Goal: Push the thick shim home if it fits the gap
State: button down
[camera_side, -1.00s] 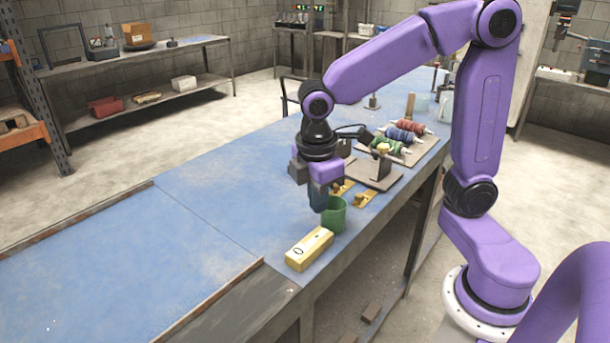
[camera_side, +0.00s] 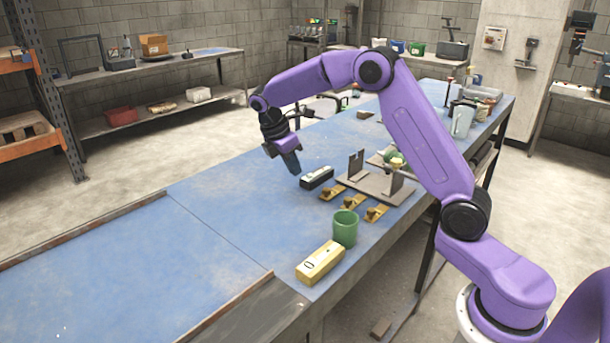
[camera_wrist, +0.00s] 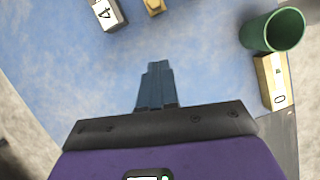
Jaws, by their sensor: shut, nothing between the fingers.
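Several small brass-coloured shims with knobs lie in a row on the blue bench: one far shim (camera_side: 332,193), one middle shim (camera_side: 353,202) and one near shim (camera_side: 376,213). I cannot tell which is thick. My gripper (camera_side: 294,170) is shut and empty, pointing down over the bench left of the fixture. Its closed fingertips (camera_wrist: 157,68) show in the wrist view, touching nothing there. A brass piece (camera_wrist: 154,6) is cut by that view's top edge.
A black block with a pale top (camera_side: 317,178) lies just right of my gripper. A green cup (camera_side: 345,228) and a yellow block (camera_side: 320,262) stand near the front edge. The blue bench on the left (camera_side: 130,250) is clear.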

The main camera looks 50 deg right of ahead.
aim_at(326, 193)
jog(key=x, duration=0.9)
jog(key=d, duration=0.3)
jog(key=shift+s, duration=0.4)
jog(key=shift+s+d, duration=0.15)
jog(key=shift+d, duration=0.3)
jog(key=shift+d, duration=2.65)
jog(key=shift+f, duration=0.1)
